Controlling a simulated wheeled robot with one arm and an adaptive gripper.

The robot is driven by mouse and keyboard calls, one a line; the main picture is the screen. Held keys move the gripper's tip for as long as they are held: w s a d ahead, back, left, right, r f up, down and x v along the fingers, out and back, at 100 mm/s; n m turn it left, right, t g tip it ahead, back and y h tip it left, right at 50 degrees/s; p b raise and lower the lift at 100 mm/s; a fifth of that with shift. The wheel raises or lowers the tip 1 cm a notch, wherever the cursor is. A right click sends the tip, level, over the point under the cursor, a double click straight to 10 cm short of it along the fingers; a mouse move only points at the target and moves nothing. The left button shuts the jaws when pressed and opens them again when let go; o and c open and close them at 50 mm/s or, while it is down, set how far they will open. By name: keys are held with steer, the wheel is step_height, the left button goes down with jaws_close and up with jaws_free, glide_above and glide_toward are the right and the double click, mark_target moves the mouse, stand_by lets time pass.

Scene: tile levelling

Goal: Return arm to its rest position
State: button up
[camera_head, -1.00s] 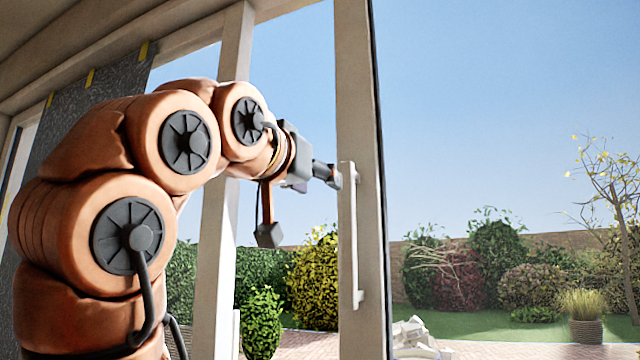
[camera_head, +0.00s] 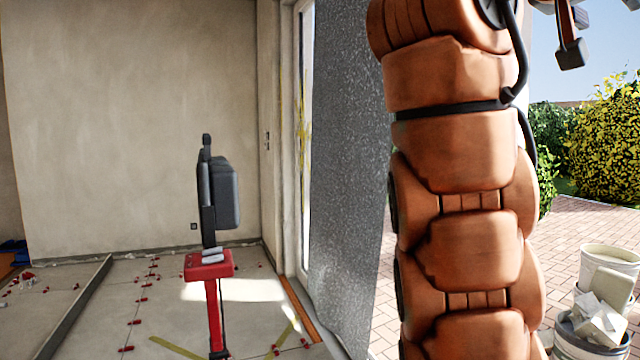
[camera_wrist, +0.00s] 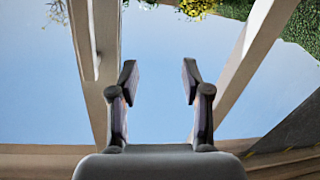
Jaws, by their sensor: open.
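My gripper (camera_wrist: 159,85) shows in the wrist view with its two dark fingers apart and nothing between them. Behind the fingers are blue sky and pale door or window frames. In the head view my orange arm stands upright at the right of centre. Its upper end and the gripper itself are cut off by the top and right edges.
A red stand with a dark device (camera_head: 224,190) is on the tiled floor (camera_head: 110,290), among several red tile clips. A grey speckled sheet (camera_head: 350,170) hangs beside my arm. White buckets (camera_head: 608,275) stand on the paving at right. A plain wall (camera_head: 130,120) is at left.

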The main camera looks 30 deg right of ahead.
steer(key=w+a+f+n+t+y, duration=0.1)
steer(key=w+f+n+t+y, duration=0.55)
steer(key=w+f, duration=0.95)
steer(key=w+a+f+n+g+y, duration=0.1)
steer(key=w+a+f+n, duration=0.15)
steer(key=f, duration=0.45)
steer(key=w+a+f+n+g+y, duration=0.1)
steer(key=a+f, duration=0.3)
steer(key=f, duration=0.3)
steer(key=w+a+f+n+g+y, duration=0.1)
steer(key=w+a+f+n+y, duration=0.15)
steer(key=f, duration=0.45)
steer(key=s+a+f+n+g+y, duration=0.15)
steer(key=s+a+f, duration=0.25)
steer(key=a+f, duration=0.4)
steer(key=s+a+f+g+y, duration=0.15)
steer(key=s+a+f, duration=0.3)
steer(key=f, duration=0.55)
steer(key=s+a+f+n+g+y, duration=0.1)
steer(key=s+a+f+g+y, duration=0.2)
steer(key=s+a+f, duration=0.95)
steer(key=s+r+p, duration=0.3)
steer(key=r+p, duration=1.7)
steer(key=shift+d+r, duration=0.25)
steer(key=shift+d, duration=0.2)
steer(key=shift+t, duration=0.25)
steer(key=shift+c, duration=0.6)
